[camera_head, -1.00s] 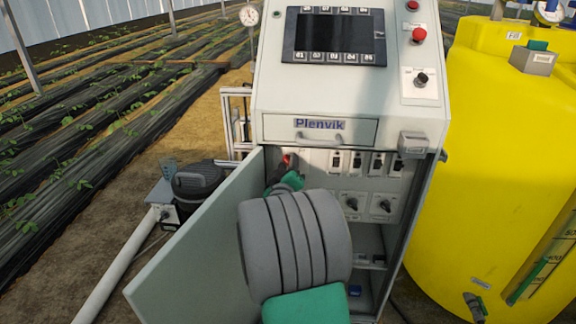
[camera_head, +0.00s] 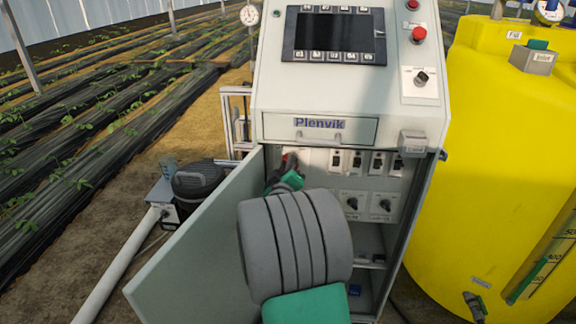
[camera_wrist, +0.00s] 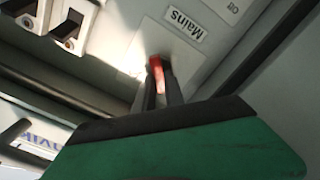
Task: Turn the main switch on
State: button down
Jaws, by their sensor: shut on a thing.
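The main switch has a red handle (camera_wrist: 158,75) on a pale plate with a "Mains" label (camera_wrist: 188,20) in the wrist view. In the head view my gripper (camera_head: 278,181) reaches into the cabinet, and my arm hides part of the inside. The fingers hide much of the switch.
The cabinet door (camera_head: 200,240) stands open at the left. Several small breakers (camera_head: 357,161) and two rotary switches (camera_head: 368,203) sit right of my gripper. A drawer with a handle (camera_head: 318,135) is just above. A yellow tank (camera_head: 490,170) stands at the right.

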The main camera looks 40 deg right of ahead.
jog(key=shift+f+b, duration=0.15)
jog(key=shift+b, duration=0.25)
jog(key=m+b, duration=0.6)
jog(key=b, duration=0.2)
jog(key=m+b, duration=0.6)
jog(key=b, duration=0.2)
jog(key=m+b, duration=0.5)
jog(key=b, duration=0.3)
jog(key=shift+s+d+m+b, duration=0.3)
jog(key=shift+s+d+m, duration=0.05)
jog(key=shift+s+m, duration=0.05)
jog(key=c, duration=1.4)
grip_release()
